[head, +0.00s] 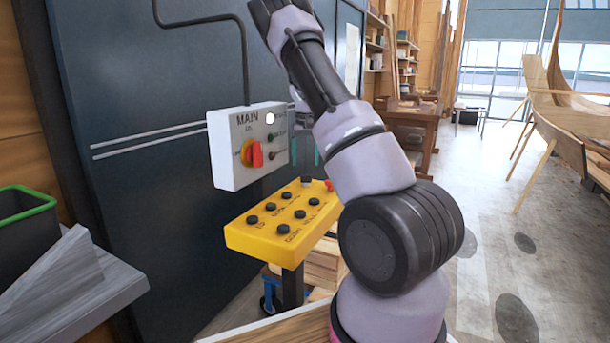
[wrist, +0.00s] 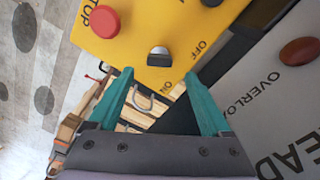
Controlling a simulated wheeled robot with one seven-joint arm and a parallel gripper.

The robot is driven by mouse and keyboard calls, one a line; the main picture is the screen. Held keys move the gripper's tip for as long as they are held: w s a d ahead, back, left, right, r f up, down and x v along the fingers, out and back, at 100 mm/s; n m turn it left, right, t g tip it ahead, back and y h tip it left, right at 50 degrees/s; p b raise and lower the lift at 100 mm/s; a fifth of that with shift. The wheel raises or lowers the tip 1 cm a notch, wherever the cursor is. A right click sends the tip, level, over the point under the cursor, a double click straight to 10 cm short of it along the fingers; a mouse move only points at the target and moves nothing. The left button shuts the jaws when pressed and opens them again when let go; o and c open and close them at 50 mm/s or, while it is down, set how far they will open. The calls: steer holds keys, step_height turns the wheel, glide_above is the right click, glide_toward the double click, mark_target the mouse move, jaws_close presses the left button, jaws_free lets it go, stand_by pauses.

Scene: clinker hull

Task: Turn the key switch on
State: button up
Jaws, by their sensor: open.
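The key switch (wrist: 159,57) is a small grey and dark knob on the yellow control box, beside the printed words ON and OFF. Which word it points to I cannot tell for sure. The yellow box (head: 270,233) stands on a post in the head view, with the key switch (head: 307,180) near its far end. My gripper (wrist: 159,76) is open and empty, its teal fingertips on either side of the key switch and seemingly just short of it. In the head view its fingers (head: 305,153) show above the box's far end, partly hidden by my arm.
A red stop button (wrist: 104,21) sits near the key switch. Several black buttons cover the yellow box. The white MAIN box (head: 225,165) with a red-orange rotary switch (head: 254,155) hangs close behind on the dark wall. Open floor (head: 500,230) lies to the right.

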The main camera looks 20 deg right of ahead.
mark_target(306, 180)
step_height(306, 180, down, 6)
steer(key=shift+f, duration=0.1)
jaws_close()
stand_by(0.4)
steer(key=shift+m, duration=0.4)
steer(key=m, duration=1.1)
stand_by(0.4)
